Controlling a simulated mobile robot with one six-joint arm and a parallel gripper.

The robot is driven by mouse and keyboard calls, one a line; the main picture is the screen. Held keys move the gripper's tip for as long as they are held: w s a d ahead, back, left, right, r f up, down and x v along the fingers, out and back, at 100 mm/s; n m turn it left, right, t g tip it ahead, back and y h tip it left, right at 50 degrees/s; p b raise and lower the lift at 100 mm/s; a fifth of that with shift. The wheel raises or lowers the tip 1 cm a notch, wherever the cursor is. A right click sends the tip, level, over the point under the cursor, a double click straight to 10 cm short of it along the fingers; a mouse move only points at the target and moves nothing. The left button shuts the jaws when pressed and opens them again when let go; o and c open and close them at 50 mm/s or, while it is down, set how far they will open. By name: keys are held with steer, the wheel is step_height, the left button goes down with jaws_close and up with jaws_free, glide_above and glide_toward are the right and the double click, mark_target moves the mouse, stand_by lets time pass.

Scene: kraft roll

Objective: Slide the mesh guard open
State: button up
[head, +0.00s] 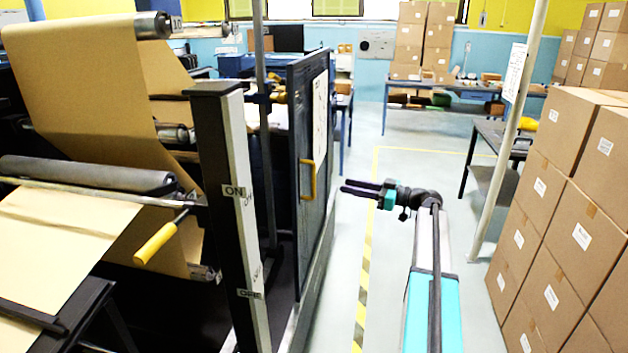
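The mesh guard (312,235) is a tall dark framed panel at the centre, beside the machine, seen at a steep angle. A yellow handle (308,180) is fixed upright on its face. A white sheet (319,112) is attached above the handle. My gripper (343,187) is to the right of the guard at about handle height, with its dark fingers pointing left. A narrow gap shows between the fingers, and they hold nothing. The fingertips look apart from the handle and the panel.
A kraft paper roll machine (80,80) with a yellow lever (160,243) and a labelled post (235,215) fills the left. Stacked cartons (560,230) and a pale pole (510,130) stand right. Floor with yellow-black tape (362,285) is clear along the guard.

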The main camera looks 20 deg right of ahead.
steer(key=p, duration=0.4)
glide_above(313, 195)
steer(key=shift+w+d, duration=0.2)
steer(key=shift+w, duration=0.1)
stand_by(0.5)
jaws_close()
